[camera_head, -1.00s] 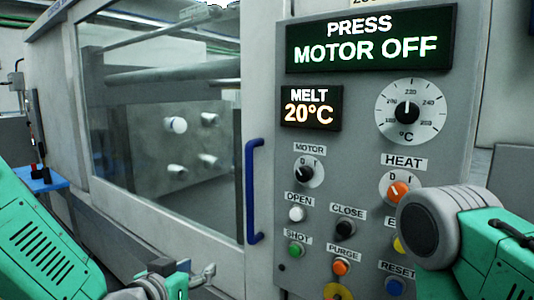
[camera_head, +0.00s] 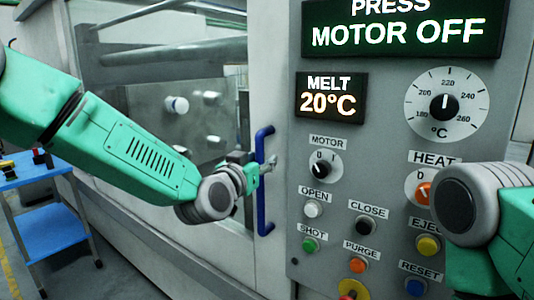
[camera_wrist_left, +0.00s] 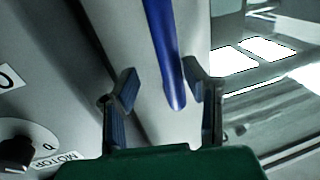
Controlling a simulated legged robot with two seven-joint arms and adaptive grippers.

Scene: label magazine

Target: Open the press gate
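The press gate (camera_head: 183,110) is a grey-framed clear panel at the left of the control panel and looks closed. Its blue vertical handle (camera_head: 262,180) is on the gate's right edge. My left gripper (camera_head: 268,166) is at the handle in the head view. In the left wrist view the two fingers (camera_wrist_left: 160,95) are spread apart, with the blue handle (camera_wrist_left: 166,55) running between them. I see no finger closed on it, and contact is not clear. My right arm shows at the lower right, but its gripper is out of view.
The grey control panel (camera_head: 390,160) is right of the handle, with a PRESS MOTOR OFF display (camera_head: 404,30), a MELT 20°C display (camera_head: 331,96), dials and several coloured buttons. A blue cart (camera_head: 50,228) stands at the left.

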